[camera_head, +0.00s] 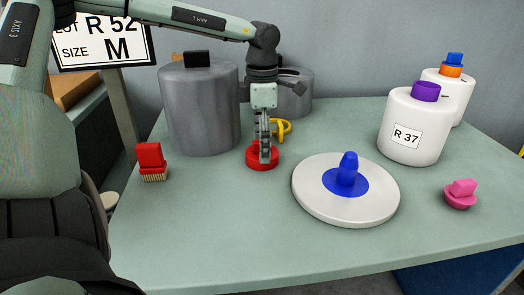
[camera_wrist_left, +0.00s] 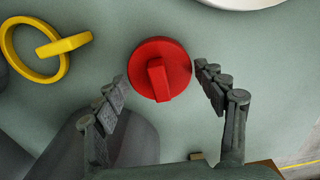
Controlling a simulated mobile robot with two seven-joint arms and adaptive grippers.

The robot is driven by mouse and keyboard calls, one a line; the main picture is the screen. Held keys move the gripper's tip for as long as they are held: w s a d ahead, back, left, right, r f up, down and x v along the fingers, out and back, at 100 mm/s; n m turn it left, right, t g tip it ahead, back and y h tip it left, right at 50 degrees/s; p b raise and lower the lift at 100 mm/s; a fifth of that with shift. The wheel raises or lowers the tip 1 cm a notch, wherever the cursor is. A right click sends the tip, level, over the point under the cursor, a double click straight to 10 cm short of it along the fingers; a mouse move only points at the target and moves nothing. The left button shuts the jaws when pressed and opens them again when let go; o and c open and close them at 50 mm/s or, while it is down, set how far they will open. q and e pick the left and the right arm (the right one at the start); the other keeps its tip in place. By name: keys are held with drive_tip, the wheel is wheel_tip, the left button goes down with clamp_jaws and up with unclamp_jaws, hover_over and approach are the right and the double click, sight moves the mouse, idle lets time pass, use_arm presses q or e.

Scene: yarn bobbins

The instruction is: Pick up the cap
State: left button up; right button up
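The cap is a round red disc (camera_head: 258,166) with a raised bar across its top. It lies flat on the green table in the middle of the head view, and shows in full in the left wrist view (camera_wrist_left: 178,60). My left gripper (camera_head: 265,153) points down over the cap and hides part of it. In the left wrist view my left gripper (camera_wrist_left: 161,76) is open, with one finger on each side of the cap and visible gaps between. Nothing is held. My right gripper is not in view.
A yellow ring piece (camera_head: 283,128) lies just behind the cap. A grey cylinder (camera_head: 203,110) stands left, a white disc with blue knob (camera_head: 310,203) right. A red brush (camera_head: 150,160), white bobbins (camera_head: 412,140) and a pink knob (camera_head: 461,195) stand farther out. The front table is clear.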

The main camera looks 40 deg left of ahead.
use_arm(q)
drive_tip(key=shift+s+d, duration=0.1)
drive_tip(key=c, duration=1.1)
clamp_jaws()
drive_tip(key=shift+f, duration=0.1)
wheel_tip(320, 180, up, 10)
drive_tip(key=shift+r+b, duration=0.15)
drive_tip(key=shift+b, duration=0.2)
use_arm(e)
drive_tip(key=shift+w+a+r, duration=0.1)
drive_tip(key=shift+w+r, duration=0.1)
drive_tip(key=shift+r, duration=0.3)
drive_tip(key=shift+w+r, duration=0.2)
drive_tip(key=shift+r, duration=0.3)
